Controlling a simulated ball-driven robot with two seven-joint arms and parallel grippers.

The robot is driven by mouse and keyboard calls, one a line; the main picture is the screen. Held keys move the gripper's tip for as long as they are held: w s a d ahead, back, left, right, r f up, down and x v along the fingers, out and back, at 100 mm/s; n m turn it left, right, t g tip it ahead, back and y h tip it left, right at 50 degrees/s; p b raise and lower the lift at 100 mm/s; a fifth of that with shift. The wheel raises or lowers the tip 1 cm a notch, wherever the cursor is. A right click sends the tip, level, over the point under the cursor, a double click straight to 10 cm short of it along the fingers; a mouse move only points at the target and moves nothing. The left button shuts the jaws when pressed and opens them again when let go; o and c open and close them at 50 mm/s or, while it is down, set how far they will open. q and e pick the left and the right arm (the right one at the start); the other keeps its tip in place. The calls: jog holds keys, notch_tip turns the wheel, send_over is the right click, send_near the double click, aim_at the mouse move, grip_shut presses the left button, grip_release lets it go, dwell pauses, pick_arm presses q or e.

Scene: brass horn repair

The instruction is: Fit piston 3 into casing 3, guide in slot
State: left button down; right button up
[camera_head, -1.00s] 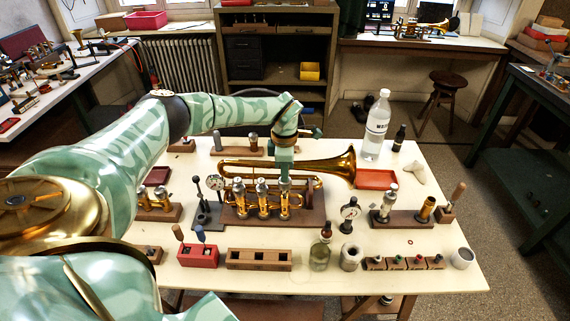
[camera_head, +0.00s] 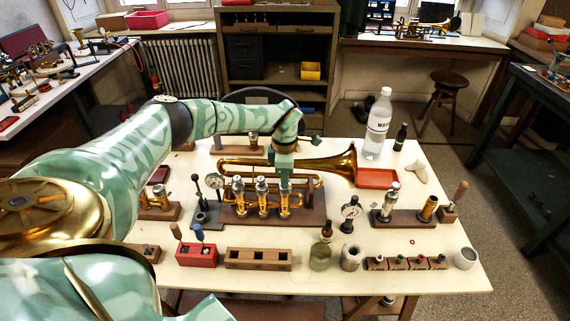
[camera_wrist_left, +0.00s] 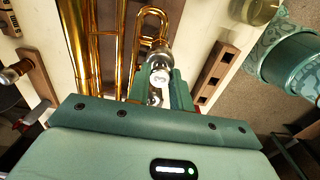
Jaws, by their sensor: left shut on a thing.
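The brass horn (camera_head: 330,166) lies on a wooden base in the middle of the table, bell to the right. Its valve casings stand in a row at the front. My left gripper (camera_head: 285,184) points down over the rightmost casing (camera_head: 284,205) of the row. It is shut on piston 3 (camera_wrist_left: 160,76), whose pale top bears a "3" in the left wrist view. The fingers hide most of the piston in the head view. I cannot tell how deep it sits, or how its guide lines up with the slot. My right gripper is out of view.
In front of the horn are a wooden block with square holes (camera_head: 258,259), a red tool block (camera_head: 197,256) and a glass bottle (camera_head: 320,257). Dial gauges stand on both sides. A red tray (camera_head: 377,179) and water bottle (camera_head: 378,125) are behind right.

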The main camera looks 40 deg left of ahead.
pick_arm(q)
jog(key=shift+f, duration=0.2)
jog(key=c, duration=1.2)
grip_release()
jog(key=shift+o, duration=0.2)
jog(key=shift+r, duration=0.1)
notch_tip(320, 180, up, 16)
jog(key=p, duration=0.3)
jog(key=shift+r, duration=0.15)
